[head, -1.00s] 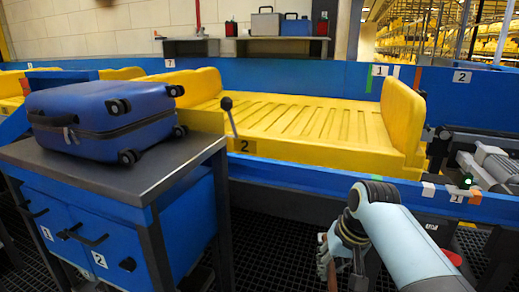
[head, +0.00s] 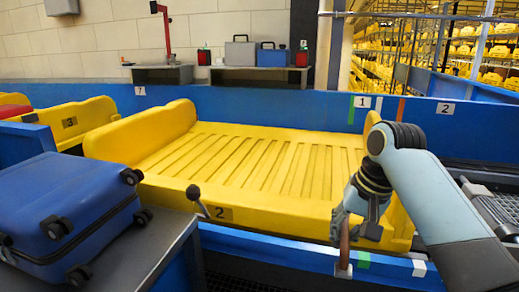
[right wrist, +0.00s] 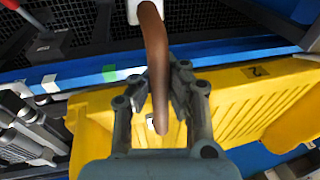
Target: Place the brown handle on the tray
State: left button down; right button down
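The brown handle (right wrist: 155,62) is a curved brown piece with a white end. My right gripper (right wrist: 165,88) has its fingers on either side of it and appears shut on it. In the head view the handle (head: 344,246) hangs below my right gripper (head: 352,225), in front of the right end of the yellow tray's near edge. The large yellow tray (head: 215,150), marked 2, has a ribbed, empty floor and raised ends. It also shows behind the handle in the right wrist view (right wrist: 230,105). My left gripper is not in view.
A blue suitcase (head: 60,215) lies on a grey-topped cabinet (head: 150,245) at the left. A black-knobbed lever (head: 196,198) stands at the tray's near edge. A blue rail (head: 270,248) runs along the front. Another yellow tray (head: 72,120), marked 3, is at the left.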

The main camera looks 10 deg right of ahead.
aim_at(307, 178)
jog(key=i+l, duration=0.3)
jog(key=i, duration=0.15)
jog(key=i+l, duration=0.3)
jog(key=i, duration=0.15)
jog(key=i+l, duration=0.3)
jog(key=i, duration=0.2)
